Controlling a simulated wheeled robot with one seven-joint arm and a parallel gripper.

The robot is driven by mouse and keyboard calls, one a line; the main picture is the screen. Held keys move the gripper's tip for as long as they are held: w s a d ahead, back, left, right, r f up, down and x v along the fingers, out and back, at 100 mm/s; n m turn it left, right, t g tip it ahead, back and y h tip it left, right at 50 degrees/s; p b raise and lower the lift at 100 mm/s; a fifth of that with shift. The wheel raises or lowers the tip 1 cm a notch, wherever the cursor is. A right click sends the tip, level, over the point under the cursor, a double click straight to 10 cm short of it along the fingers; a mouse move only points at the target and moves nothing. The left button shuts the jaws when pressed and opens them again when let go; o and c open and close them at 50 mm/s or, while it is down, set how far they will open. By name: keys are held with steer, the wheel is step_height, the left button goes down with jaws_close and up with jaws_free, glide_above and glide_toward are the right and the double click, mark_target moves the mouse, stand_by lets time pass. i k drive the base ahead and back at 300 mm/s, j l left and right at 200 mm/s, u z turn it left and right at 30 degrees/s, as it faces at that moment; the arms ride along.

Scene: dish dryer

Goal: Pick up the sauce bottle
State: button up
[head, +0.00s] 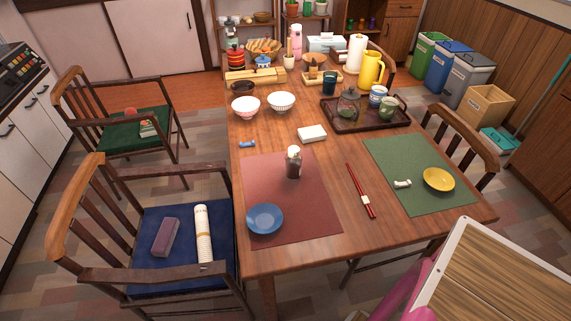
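The sauce bottle (293,168), dark with a white cap, stands upright near the back of the red placemat (310,215) on the wooden table. A blue plate (265,219) lies in front of it, nearer the table's front edge. A white box (312,133) lies behind it. Nothing touches the bottle. My gripper does not show in this view.
Red chopsticks (360,191) lie to the right of the bottle. A green placemat (409,198) holds a yellow bowl (438,179). A dark tray (352,126) with a teapot and cups stands behind. Chairs flank the table, one with a blue cushion (180,279).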

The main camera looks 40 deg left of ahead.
mark_target(294, 159)
steer(key=u, duration=1.9)
